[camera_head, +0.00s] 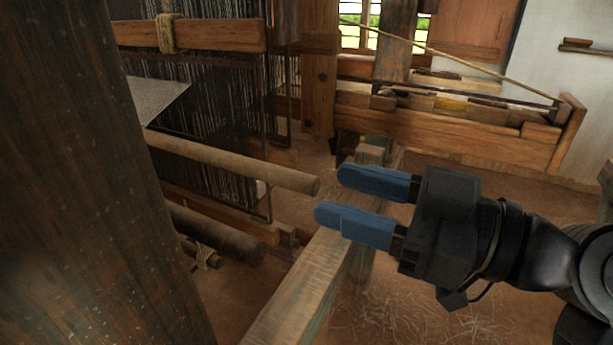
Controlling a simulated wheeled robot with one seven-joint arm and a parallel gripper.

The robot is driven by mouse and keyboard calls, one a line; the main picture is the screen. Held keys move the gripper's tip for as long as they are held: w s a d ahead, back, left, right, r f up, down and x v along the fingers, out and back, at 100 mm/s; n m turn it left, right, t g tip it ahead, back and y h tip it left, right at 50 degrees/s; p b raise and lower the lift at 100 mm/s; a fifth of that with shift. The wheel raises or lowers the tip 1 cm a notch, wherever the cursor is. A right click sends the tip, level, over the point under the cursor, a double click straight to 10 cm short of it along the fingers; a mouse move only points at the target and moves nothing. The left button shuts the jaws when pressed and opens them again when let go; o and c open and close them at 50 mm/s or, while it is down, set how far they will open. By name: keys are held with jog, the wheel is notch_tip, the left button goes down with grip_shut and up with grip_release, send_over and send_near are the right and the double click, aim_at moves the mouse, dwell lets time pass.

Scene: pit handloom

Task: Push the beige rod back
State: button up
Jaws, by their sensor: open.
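The beige rod (235,163) runs from behind the dark post at the left to a free end near the middle of the view. Its left part is hidden by the post. My gripper (330,194) comes in from the right with its two blue fingers spread and pointing left. The fingertips are close to the rod's free end, one above and one below its level in the picture. I cannot tell whether they touch it. Nothing shows between the fingers.
A thick dark wooden post (110,170) fills the left. A wooden beam (315,285) runs below my gripper. Loom threads (215,95) hang behind the rod, and a darker roller (215,232) lies below it. A long wooden trough (470,135) stands at the back right.

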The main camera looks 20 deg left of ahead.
aim_at(288, 179)
jog(key=a, duration=0.2)
jog(key=a+p, duration=0.1)
jog(key=a, duration=0.2)
jog(key=w+a, duration=0.1)
jog(key=a, duration=0.1)
jog(key=shift+a, duration=0.25)
grip_shut()
dwell(0.4)
